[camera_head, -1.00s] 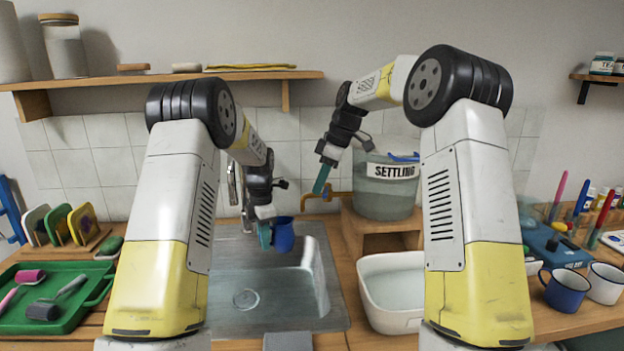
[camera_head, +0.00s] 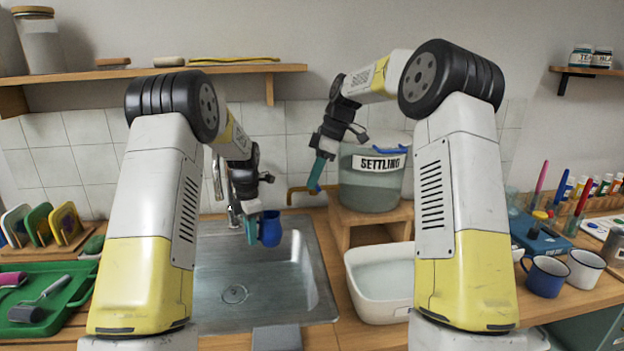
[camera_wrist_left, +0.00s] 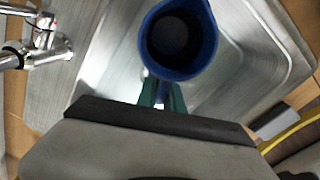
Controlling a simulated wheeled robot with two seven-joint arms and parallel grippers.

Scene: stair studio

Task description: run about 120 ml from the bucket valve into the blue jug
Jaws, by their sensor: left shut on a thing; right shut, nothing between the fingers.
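The blue jug (camera_head: 270,230) hangs upright over the sink, held by my left gripper (camera_head: 254,228), which is shut on it. In the left wrist view the jug (camera_wrist_left: 178,38) is seen from above; its inside is dark, and I cannot tell whether it holds any liquid. The clear bucket (camera_head: 371,187) labelled SETTLING stands on a wooden stand, with cloudy water inside. A brass pipe with the valve (camera_head: 300,194) reaches left from the bucket. My right gripper (camera_head: 315,185) is shut and empty, beside the valve; whether it touches the valve is unclear.
The steel sink (camera_head: 300,300) lies below the jug, with a chrome faucet (camera_head: 233,205) behind it. A white basin (camera_head: 383,310) of water stands right of the sink. Enamel mugs (camera_head: 546,277) are farther right, and a green tray (camera_head: 60,315) is at left.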

